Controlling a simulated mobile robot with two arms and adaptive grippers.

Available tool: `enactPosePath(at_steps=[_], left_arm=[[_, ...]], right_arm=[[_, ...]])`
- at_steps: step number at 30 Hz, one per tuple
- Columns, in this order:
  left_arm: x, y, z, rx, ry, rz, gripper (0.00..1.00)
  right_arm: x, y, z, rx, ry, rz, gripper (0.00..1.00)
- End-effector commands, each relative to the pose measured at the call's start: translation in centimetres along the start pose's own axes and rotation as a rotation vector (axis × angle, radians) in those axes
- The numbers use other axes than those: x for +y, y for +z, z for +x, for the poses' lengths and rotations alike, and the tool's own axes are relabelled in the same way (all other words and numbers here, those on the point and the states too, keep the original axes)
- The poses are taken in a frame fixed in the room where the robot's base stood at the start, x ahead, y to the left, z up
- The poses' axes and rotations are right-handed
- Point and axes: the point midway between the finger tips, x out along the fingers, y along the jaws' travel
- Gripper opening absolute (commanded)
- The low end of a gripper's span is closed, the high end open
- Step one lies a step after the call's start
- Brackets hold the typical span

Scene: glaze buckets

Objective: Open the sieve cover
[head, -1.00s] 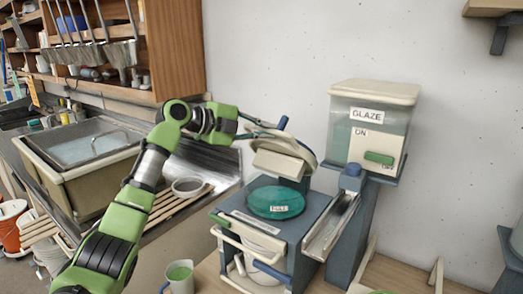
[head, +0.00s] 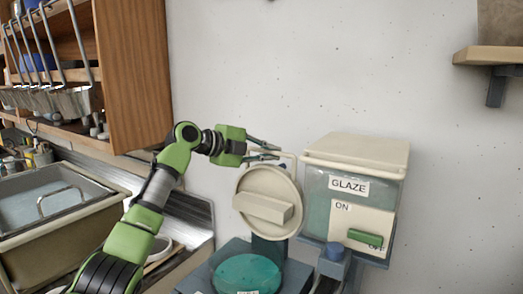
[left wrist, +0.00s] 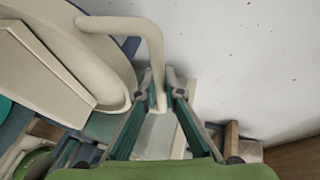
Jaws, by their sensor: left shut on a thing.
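The sieve cover (head: 268,203) is a round cream disc with a block on its face. In the head view it stands nearly upright, raised behind the teal sieve opening (head: 247,274). My left gripper (head: 273,150) is at the cover's top edge. In the left wrist view the cover (left wrist: 75,70) is at the left, and a bent cream handle bar (left wrist: 135,25) runs from it down between the fingers of my left gripper (left wrist: 160,88). The gripper is shut on this bar near its end. My right gripper is not in view.
A glaze tank (head: 360,165) with an ON/OFF panel and green lever (head: 365,237) stands close to the cover's right. A sink (head: 60,205) and wooden shelf (head: 138,75) are at the left.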

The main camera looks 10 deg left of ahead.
Motion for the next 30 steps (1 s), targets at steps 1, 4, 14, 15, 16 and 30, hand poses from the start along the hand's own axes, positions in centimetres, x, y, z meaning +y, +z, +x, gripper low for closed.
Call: enactPosePath(at_steps=[1,4,14,15,16,30], left_arm=[[-0.2,-0.1,0.3,0.000,0.001,0.000,0.00],[-0.2,-0.2,0.9,-0.001,0.001,0.001,0.00],[-0.1,-0.2,1.4,-0.003,0.001,0.002,0.00],[-0.1,-0.2,1.4,-0.003,0.001,0.002,0.00],[-0.1,-0.2,1.4,-0.003,0.001,0.002,0.00],[-0.1,-0.2,1.3,-0.002,0.001,0.002,0.26]], right_arm=[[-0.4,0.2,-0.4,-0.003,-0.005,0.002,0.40],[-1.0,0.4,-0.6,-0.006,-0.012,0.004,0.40],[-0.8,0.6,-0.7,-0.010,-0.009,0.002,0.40],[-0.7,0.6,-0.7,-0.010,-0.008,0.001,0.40],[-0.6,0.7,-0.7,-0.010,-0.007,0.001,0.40],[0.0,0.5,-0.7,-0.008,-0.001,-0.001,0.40]])
